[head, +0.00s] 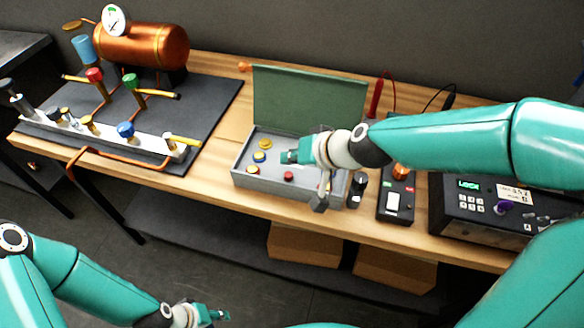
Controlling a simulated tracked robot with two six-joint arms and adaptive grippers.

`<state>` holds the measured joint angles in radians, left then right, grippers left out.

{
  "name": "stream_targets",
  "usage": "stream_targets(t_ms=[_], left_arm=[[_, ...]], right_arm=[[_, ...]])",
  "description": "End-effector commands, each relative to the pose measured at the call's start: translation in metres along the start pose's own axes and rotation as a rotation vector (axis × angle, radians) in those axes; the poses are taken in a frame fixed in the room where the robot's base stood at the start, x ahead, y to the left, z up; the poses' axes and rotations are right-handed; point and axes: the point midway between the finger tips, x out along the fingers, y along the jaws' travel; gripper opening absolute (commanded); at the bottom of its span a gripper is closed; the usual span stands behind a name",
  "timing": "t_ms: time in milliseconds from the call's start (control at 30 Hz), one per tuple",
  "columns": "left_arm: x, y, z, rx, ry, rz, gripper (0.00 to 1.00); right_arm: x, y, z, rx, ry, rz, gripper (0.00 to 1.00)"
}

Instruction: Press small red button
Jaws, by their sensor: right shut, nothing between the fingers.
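A small red round piece (288,176) lies in the front part of an open grey box (275,187) on the workbench. I cannot tell whether it is a button. A small red mark (410,189) also shows on the black handheld device to the right. My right gripper (290,157) is over the box, shut and empty, above and behind the red piece and apart from it in the picture. My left gripper (221,315) is low at the bottom, in front of the bench and away from the box. Its fingers are too small to read.
The box's green lid (308,100) stands open behind. A black device (396,198) and a keypad unit (485,205) stand right. A copper boiler (145,45) and valve manifold (105,132) fill the left.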

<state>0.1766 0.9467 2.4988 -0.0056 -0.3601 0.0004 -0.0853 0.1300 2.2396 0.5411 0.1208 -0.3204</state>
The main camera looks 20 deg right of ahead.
Motion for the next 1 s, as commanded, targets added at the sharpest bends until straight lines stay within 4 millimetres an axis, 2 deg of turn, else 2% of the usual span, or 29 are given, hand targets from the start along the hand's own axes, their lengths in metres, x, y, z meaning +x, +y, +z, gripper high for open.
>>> stream_targets(t_ms=[33,267,1000], left_arm=[[-0.01,0.004,0.0,0.0,0.0,0.0,0.4],[-0.026,0.009,0.0,0.0,0.0,0.0,0.4],[-0.026,0.009,0.0,0.0,0.001,0.0,0.4]], right_arm=[[-0.008,-0.006,-0.006,-0.001,0.0,0.0,0.0],[-0.02,-0.015,-0.015,0.0,0.0,0.0,0.0],[-0.019,-0.016,-0.014,-0.003,-0.002,-0.003,0.0]])
